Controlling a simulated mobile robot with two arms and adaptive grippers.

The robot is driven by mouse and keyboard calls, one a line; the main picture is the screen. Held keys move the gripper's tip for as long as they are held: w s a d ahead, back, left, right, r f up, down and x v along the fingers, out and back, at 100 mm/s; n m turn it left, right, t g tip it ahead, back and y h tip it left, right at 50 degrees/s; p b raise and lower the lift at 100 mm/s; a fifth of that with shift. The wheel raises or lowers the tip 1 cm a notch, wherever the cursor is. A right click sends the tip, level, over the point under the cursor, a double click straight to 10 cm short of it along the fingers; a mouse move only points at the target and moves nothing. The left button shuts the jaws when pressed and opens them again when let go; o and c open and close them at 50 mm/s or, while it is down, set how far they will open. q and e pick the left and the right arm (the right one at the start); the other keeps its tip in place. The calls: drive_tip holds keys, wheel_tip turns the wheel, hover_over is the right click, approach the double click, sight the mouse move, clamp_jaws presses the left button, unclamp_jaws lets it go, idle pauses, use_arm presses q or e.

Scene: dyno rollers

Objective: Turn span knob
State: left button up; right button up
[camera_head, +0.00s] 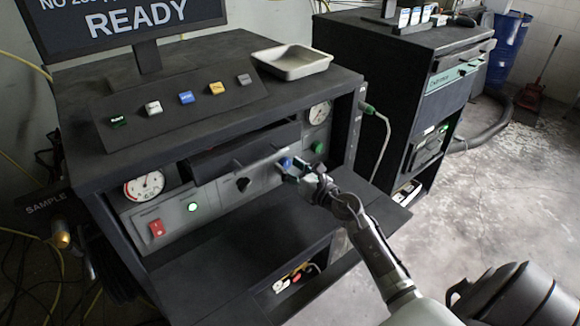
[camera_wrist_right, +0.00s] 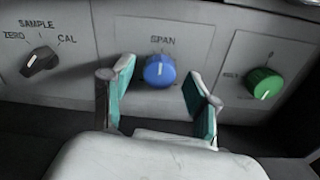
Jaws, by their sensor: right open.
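The span knob (camera_wrist_right: 159,71) is a round blue knob with a white mark line, under the label "SPAN" on a grey panel in the right wrist view. In the head view the blue knob (camera_head: 286,163) shows at the fingertips. My right gripper (camera_wrist_right: 160,95) is open, its two teal-padded fingers on either side of the knob in the picture, with a gap on each side. In the head view my right gripper (camera_head: 295,170) is at the panel front. I cannot tell how far its fingertips are from the panel. My left gripper is not in view.
A black selector knob (camera_wrist_right: 40,61) marked ZERO, SAMPLE, CAL is to the left, and a green knob (camera_wrist_right: 264,83) to the right. A dark shelf (camera_head: 240,255) juts out below the panel. A red switch (camera_head: 157,228) and gauge (camera_head: 144,186) are farther left.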

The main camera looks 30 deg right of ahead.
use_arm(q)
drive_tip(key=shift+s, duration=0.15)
use_arm(e)
drive_tip(key=shift+c, duration=1.3)
clamp_jaws()
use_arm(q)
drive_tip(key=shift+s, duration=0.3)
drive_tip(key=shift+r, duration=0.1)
use_arm(e)
drive_tip(key=shift+r, duration=0.1)
drive_tip(key=m+p, duration=0.1)
drive_tip(key=m, duration=0.1)
drive_tip(key=shift+m+p, duration=0.3)
drive_tip(key=shift+m, duration=0.1)
drive_tip(key=m+p, duration=0.1)
drive_tip(key=m, duration=0.1)
drive_tip(key=shift+m, duration=0.4)
use_arm(q)
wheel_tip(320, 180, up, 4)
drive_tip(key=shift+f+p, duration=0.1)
drive_tip(key=shift+p, duration=0.65)
use_arm(e)
drive_tip(key=m, duration=0.6)
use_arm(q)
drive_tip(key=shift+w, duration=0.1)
